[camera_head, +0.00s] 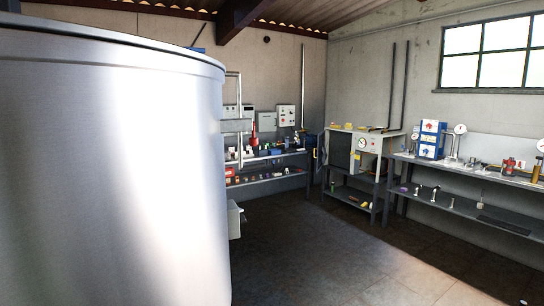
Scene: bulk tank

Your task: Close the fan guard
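I cannot make out a fan guard for certain in the head view. A grey box-shaped unit (343,150) with a round gauge stands on a dark stand in the far corner. A dark upright panel (321,152) shows at its left side; I cannot tell whether it is a hinged guard or how far it is open. My gripper and arm are not in view.
A large shiny metal tank (110,170) fills the left side, close by. A shelf bench (268,182) stands along the back wall, and another workbench (470,212) with gauges and a blue-white box (432,139) runs along the right wall. The tiled floor (320,262) between is clear.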

